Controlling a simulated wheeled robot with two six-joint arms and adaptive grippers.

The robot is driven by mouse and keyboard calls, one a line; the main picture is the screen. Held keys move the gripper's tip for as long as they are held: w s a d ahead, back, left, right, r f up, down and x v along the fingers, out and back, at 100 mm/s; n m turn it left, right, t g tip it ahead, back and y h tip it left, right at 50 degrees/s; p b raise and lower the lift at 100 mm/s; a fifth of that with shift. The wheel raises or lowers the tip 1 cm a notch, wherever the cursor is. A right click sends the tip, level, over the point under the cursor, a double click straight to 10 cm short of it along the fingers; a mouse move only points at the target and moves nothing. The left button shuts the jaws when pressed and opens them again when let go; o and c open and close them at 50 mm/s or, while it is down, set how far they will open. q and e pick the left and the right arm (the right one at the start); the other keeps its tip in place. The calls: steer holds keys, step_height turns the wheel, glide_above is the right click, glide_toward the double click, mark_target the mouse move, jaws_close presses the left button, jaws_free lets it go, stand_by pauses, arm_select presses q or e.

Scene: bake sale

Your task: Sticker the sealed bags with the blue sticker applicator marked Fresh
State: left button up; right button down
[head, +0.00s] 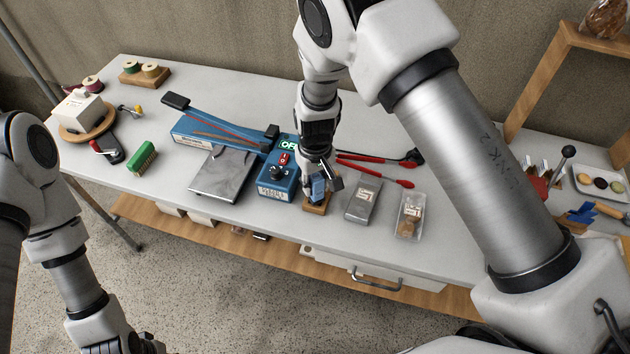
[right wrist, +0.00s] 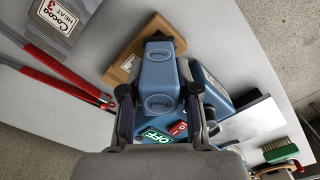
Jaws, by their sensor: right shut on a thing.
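The blue sticker applicator (right wrist: 158,72), marked Fresh, is between the fingers of my right gripper (right wrist: 160,100), which is shut on it. In the head view the applicator (head: 318,188) stands at a small wooden block (head: 317,207), under my right gripper (head: 320,182). I cannot tell whether it touches the block. A grey bag (head: 362,202) lies to the right; its label reads Cocoa Heat 3 in the right wrist view (right wrist: 58,18). A clear bag with brown contents (head: 410,216) lies further right. My left gripper (head: 118,342) is at the bottom left, away from the table, its fingertips cut off.
The blue sealer (head: 275,182) with its OFF sign and a metal plate (head: 224,174) stand left of the block. Red-handled tongs (head: 375,168) lie behind the bags. A green brush (head: 142,157) is at the left. The front strip right of the clear bag is free.

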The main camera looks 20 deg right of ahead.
steer(key=shift+f, duration=0.3)
steer(key=shift+s, duration=0.1)
stand_by(1.4)
step_height(320, 180, up, 7)
steer(key=p, duration=0.6)
